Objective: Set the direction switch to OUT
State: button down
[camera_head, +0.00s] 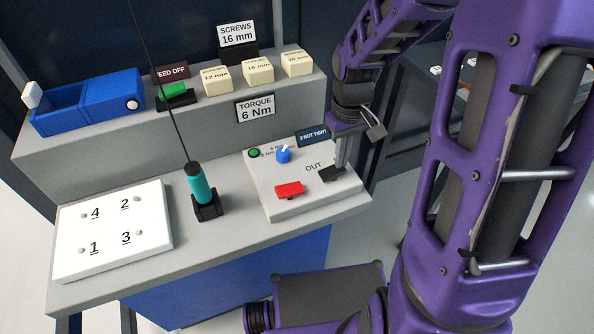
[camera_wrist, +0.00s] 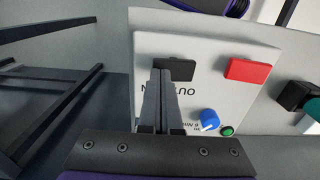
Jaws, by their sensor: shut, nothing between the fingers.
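A white control panel (camera_head: 270,203) stands on the bench. A black switch (camera_head: 332,174) sits at its right side, beside the printed word OUT (camera_head: 314,168); the black switch also shows in the wrist view (camera_wrist: 184,69). My gripper (camera_head: 340,164) is shut and empty, pointing down at the black switch. In the wrist view my fingertips (camera_wrist: 161,75) overlap the switch's left part, and I cannot tell whether they touch it. The fingers hide part of the lettering. Which way the switch is set cannot be read.
The panel also has a red switch (camera_head: 289,190), a blue knob (camera_head: 283,155), a green button (camera_head: 253,153) and a "2 NOT TIGHT" display (camera_head: 312,136). A teal screwdriver (camera_head: 200,185) stands left of it. A numbered white plate (camera_head: 115,230) lies farther left.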

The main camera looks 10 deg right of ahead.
jog(key=shift+f, duration=0.4)
jog(key=shift+r, duration=0.1)
notch_tip(320, 180, up, 7)
jog(key=p, duration=0.5)
jog(key=shift+p, duration=0.3)
dwell(0.5)
